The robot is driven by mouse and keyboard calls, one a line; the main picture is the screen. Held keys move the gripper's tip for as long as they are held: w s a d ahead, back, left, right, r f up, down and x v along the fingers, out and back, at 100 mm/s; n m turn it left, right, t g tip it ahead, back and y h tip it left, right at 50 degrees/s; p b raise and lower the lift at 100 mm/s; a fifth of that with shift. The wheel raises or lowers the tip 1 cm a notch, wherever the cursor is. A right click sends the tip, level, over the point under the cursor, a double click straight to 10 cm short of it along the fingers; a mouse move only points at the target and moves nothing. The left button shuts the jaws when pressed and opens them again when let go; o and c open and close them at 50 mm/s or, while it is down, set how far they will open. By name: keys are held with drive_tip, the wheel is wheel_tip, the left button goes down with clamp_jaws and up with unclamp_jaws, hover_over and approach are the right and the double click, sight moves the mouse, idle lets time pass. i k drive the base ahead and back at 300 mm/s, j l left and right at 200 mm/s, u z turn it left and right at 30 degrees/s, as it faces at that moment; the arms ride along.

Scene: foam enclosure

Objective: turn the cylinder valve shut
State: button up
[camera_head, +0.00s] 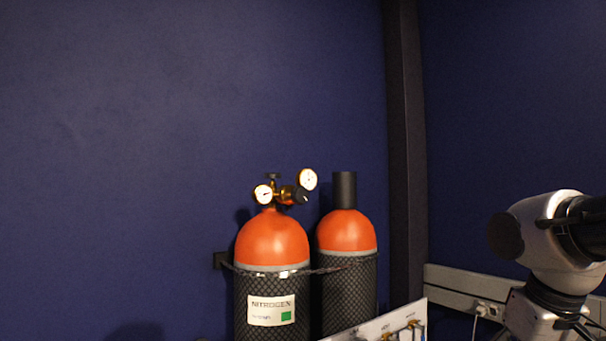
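A cylinder (271,240) with an orange shoulder, black mesh sleeve and a white label (271,310) reading NITROGEN stands against the blue wall. On its top sits a brass regulator (288,193) with two round gauges (264,194). A small dark valve handwheel (274,176) is above the regulator body; how far it is turned cannot be seen. A second orange cylinder (346,232) with a black cap (344,190) stands to its right. My arm shows at the lower right, well apart from the cylinders. My gripper is not in view.
A strap (290,272) runs across both cylinders from a wall bracket (220,261). A white panel (385,325) with brass fittings stands in front at lower right. A dark vertical post (406,150) and wall trunking (460,287) with a socket are behind. The left side looks clear.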

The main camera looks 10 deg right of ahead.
sight(271, 176)
drive_tip(key=i+l+z, duration=0.15)
drive_tip(key=z, duration=0.3)
drive_tip(key=i+l+u, duration=0.1)
drive_tip(key=u, duration=0.4)
drive_tip(key=i+l+u, duration=0.1)
drive_tip(key=u, duration=0.35)
drive_tip(key=l+u, duration=0.15)
drive_tip(key=u, duration=0.35)
drive_tip(key=i, duration=0.05)
